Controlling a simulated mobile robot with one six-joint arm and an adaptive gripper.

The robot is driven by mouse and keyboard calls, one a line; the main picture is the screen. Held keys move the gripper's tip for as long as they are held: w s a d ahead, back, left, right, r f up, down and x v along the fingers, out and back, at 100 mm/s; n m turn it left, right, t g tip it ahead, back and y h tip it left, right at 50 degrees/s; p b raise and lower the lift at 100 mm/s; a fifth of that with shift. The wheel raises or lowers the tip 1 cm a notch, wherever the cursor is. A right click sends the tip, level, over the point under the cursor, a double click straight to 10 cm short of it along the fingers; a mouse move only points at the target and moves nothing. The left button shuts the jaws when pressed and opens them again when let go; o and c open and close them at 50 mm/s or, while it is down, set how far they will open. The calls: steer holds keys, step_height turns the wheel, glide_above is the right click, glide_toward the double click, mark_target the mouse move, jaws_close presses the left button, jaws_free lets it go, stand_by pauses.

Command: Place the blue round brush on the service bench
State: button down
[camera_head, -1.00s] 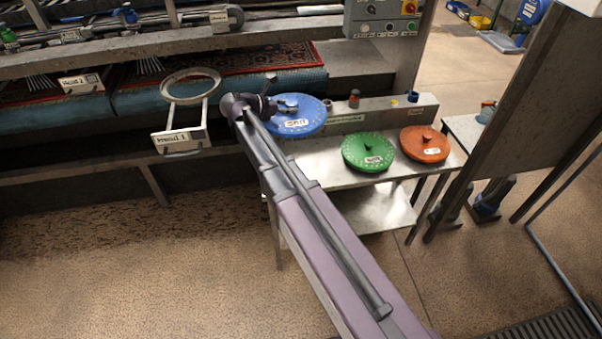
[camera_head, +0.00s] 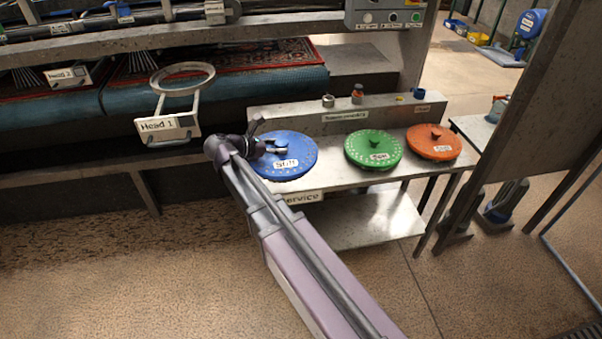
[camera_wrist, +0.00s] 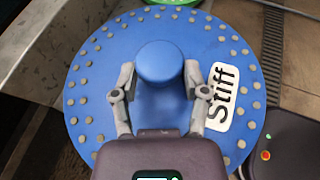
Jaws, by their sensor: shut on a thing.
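The blue round brush (camera_head: 296,170) is a flat disc labelled "Stiff", at or just above the left end of the service bench (camera_head: 345,178). I cannot tell whether it touches the bench top. My gripper (camera_head: 277,150) is shut on the brush's central knob. In the wrist view, the two fingers of my gripper (camera_wrist: 160,88) flank the round blue knob (camera_wrist: 160,62). The blue brush (camera_wrist: 95,75) fills most of that view, with its label right of the knob. The brush's underside is hidden.
A green brush (camera_head: 365,155) and an orange brush (camera_head: 425,153) lie on the bench to the right. The bench's back ledge (camera_head: 390,117) carries small items. The white ring holder marked Head 1 (camera_head: 170,128) hangs at left. A grey panel (camera_head: 535,125) stands at right.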

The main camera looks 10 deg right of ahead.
steer(key=s+f+b, duration=0.1)
steer(key=f, duration=0.1)
steer(key=s+a+f+b, duration=0.1)
steer(key=f+b, duration=0.1)
steer(key=s+f+b, duration=0.1)
steer(key=f+b, duration=0.1)
steer(key=shift+a+f, duration=0.15)
steer(key=shift+a, duration=0.1)
steer(key=shift+w, duration=0.15)
steer(key=w+d+f+b, duration=0.1)
steer(key=w+d, duration=0.8)
steer(key=w, duration=0.4)
steer(key=shift+f+b, duration=0.25)
steer(key=shift+b, duration=0.15)
steer(key=shift+f+b, duration=1.75)
steer(key=shift+f, duration=0.05)
steer(key=shift+c, duration=0.5)
jaws_free()
